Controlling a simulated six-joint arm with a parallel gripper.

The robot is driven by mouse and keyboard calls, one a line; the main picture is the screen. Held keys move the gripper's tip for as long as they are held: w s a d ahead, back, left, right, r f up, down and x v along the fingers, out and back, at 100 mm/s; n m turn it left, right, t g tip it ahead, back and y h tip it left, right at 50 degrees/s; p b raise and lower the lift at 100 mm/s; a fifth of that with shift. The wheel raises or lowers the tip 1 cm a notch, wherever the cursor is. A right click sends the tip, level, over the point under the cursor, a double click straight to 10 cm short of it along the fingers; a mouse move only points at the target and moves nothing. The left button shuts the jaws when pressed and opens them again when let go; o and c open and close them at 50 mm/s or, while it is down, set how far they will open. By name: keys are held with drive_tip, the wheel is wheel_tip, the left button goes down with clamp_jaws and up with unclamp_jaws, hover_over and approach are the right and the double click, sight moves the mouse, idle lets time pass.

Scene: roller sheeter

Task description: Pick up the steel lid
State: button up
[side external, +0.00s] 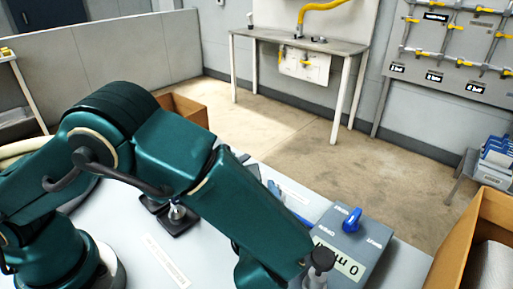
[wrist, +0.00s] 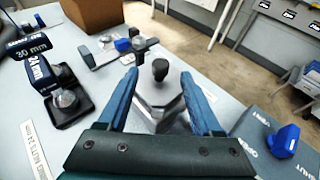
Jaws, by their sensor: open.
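A black knob (wrist: 160,69) shows between my fingertips in the wrist view. Below it is a shiny grey metal surface (wrist: 158,104), which looks like the steel lid; my gripper's body hides its near part. My gripper (wrist: 159,75) is open, with one blue finger on each side of the knob and clear gaps between. I cannot tell how high the fingers are above the lid. In the side view my arm reaches down to the bottom edge, and I cannot make out the fingers or the lid there.
A grey box (side external: 350,240) with a blue knob (side external: 351,219) stands close on the right. A black stand (wrist: 65,100) marked 24 mm is on the left. Small blue and black fittings (wrist: 123,45) lie beyond the gripper. A brown crate (wrist: 92,12) is farther back.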

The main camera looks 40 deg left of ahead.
drive_tip(key=shift+x, duration=2.45)
clamp_jaws()
